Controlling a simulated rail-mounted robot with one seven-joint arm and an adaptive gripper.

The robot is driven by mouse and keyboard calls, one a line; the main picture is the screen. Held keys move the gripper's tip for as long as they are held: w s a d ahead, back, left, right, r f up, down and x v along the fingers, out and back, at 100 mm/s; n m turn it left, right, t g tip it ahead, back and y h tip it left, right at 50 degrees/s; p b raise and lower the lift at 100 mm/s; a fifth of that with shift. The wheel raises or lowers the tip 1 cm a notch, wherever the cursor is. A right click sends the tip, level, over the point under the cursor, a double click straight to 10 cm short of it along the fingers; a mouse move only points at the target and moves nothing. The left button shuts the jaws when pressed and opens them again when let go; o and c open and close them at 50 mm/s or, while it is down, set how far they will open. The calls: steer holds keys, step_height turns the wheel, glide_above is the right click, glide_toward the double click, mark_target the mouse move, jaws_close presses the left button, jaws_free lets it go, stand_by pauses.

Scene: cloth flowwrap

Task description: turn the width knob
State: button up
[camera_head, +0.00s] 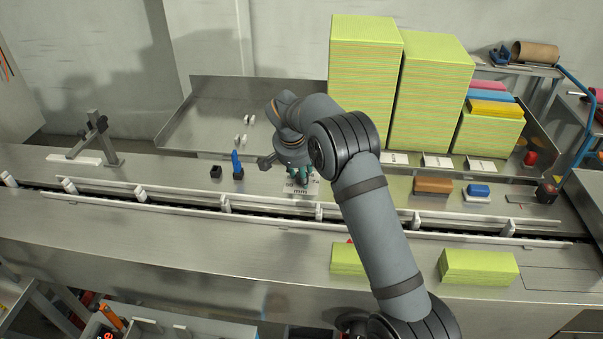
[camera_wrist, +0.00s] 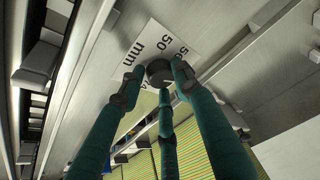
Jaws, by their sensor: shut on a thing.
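The width knob (camera_wrist: 158,70) is a dark round knob in the wrist view. It sits on a white scale plate (camera_wrist: 155,38) printed with "mm" and "50". My gripper (camera_wrist: 160,84) has its three green fingers shut around the knob's rim. Part of the scale is hidden behind the knob and fingers. In the head view my gripper (camera_head: 302,178) is low over the scale plate (camera_head: 299,190) on the metal machine deck, and it hides the knob there.
A blue lever (camera_head: 237,164) and a small black block (camera_head: 215,172) stand left of my gripper. White guide rails (camera_head: 272,212) run in front of it. Tall yellow-green stacks (camera_head: 362,75) rise behind my arm. A brown block (camera_head: 433,186) lies to the right.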

steer(key=shift+a, duration=0.1)
